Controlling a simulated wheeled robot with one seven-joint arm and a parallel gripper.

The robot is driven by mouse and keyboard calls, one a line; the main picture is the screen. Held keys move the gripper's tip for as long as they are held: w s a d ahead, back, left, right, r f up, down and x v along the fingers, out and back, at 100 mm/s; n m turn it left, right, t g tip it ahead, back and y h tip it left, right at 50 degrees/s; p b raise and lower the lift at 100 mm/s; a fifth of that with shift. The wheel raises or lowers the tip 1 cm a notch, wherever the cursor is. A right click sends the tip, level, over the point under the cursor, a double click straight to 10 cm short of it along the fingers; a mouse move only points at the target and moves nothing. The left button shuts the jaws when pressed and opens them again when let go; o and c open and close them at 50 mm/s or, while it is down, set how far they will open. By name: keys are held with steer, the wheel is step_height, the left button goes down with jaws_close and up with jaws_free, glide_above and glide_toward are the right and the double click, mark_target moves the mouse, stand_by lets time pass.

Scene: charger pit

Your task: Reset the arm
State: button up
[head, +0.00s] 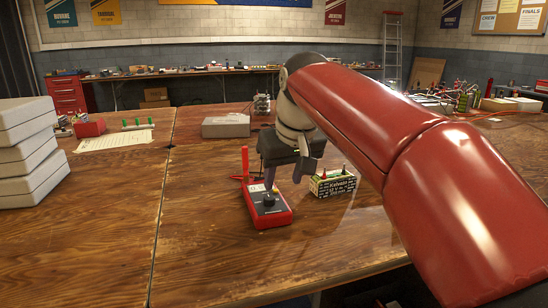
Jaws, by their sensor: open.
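My red arm reaches in from the right over the wooden table (200,260). My gripper (284,184) points down above the table, its two fingers apart. Nothing shows held between them. A red multimeter (272,213) with a black dial lies just below and in front of the fingers. A small green and white box (333,184) labelled Kelvain, with terminals on top, stands just right of the gripper. Whether the fingertips touch the multimeter I cannot tell. My arm hides part of the table on the right.
A red upright probe (244,162) stands behind the multimeter. A grey box (226,126) lies further back. White cases (30,150) are stacked at the left, near a paper sheet (115,140). The front left of the table is clear.

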steer(key=s+d+f+m, duration=0.1)
steer(key=s+d+f, duration=0.3)
steer(key=s+f, duration=0.2)
steer(key=s+d+f+m+h, duration=0.1)
steer(key=s+d+f, duration=0.3)
steer(key=s, duration=0.5)
steer(key=s+d+f+m+t, duration=0.1)
steer(key=s+d+f+m, duration=0.1)
steer(key=s+d+f, duration=0.3)
step_height(320, 180, down, 3)
steer(key=shift+s+f+h, duration=0.1)
steer(key=shift+s+h, duration=0.2)
steer(key=shift+s, duration=0.85)
